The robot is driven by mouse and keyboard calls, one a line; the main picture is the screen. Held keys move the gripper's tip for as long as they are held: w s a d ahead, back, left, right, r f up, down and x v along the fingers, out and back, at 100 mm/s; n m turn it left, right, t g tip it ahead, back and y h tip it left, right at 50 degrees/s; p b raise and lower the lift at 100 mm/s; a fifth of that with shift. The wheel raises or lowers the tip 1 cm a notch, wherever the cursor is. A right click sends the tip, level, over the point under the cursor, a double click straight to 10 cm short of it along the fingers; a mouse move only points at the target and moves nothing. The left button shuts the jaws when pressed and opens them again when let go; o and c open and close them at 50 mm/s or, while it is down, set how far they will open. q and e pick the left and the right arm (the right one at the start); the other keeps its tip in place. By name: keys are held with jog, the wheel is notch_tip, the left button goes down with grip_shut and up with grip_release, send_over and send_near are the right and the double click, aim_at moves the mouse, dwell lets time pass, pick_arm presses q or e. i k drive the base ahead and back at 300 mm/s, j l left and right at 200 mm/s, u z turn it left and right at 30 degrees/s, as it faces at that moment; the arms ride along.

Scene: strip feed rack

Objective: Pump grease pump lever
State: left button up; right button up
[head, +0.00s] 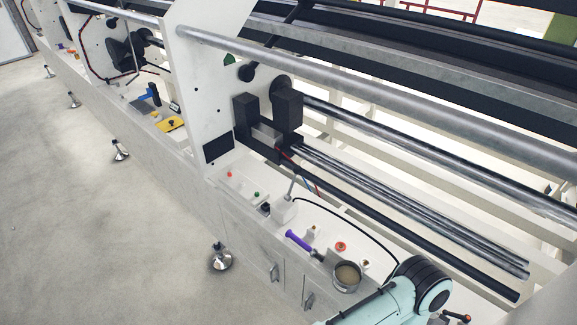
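The grease pump lever cannot be told for certain. A small white block (284,210) with a thin grey lever (291,188) standing up from it sits on the machine ledge, and a black hose runs from it to the right. A purple handle (298,241) lies tilted on the ledge beside a round metal pot (346,277) with a tan content. Neither of my grippers shows. A teal and black link of my arm covers the lower right of the ledge.
Red and green buttons (229,175) sit on the ledge farther left. A red knob (341,246) is near the pot. Long steel rollers (410,205) run along the right. A levelling foot (220,258) stands on the open concrete floor (90,230) at left.

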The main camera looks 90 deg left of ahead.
aim_at(297, 169)
jog(key=u, duration=2.95)
jog(key=z, duration=0.4)
jog(key=j+z, duration=0.15)
jog(key=z, duration=0.25)
jog(key=j+z, duration=0.1)
jog(key=z, duration=0.75)
jog(key=j+z, duration=0.3)
jog(key=k+j+z, duration=0.15)
jog(key=j+z, duration=0.2)
jog(key=k+j+z, duration=0.15)
jog(key=j+z, duration=0.15)
jog(key=k+j+z, duration=0.45)
jog(key=k+j, duration=0.2)
jog(key=j, duration=0.15)
jog(key=k+j, duration=0.75)
